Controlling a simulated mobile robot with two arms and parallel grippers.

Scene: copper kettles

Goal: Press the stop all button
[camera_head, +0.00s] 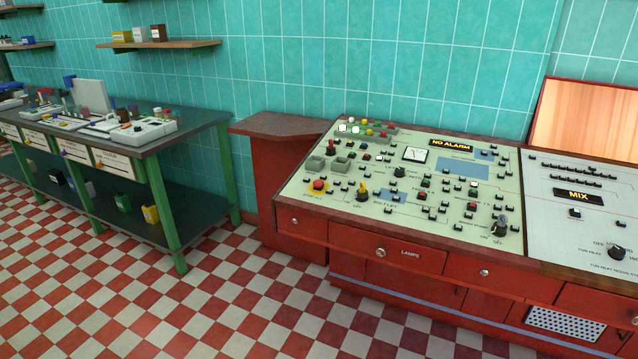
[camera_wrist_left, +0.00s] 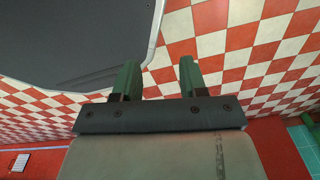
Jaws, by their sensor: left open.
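A red round button (camera_head: 318,185) on a yellow patch sits near the left front corner of the cream control panel (camera_head: 375,217). Red and white floor tiles lie beyond the fingers. Neither gripper shows in the head view, so the distance to the button cannot be told.
The panel carries several knobs, including a yellow one (camera_head: 362,191), and a "NO ALARM" sign (camera_head: 451,145). A second panel with a "MIX" sign (camera_head: 578,196) adjoins it at right. A green-legged table (camera_head: 190,140) with small items stands left. The checkered floor (camera_head: 225,300) in front is clear.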

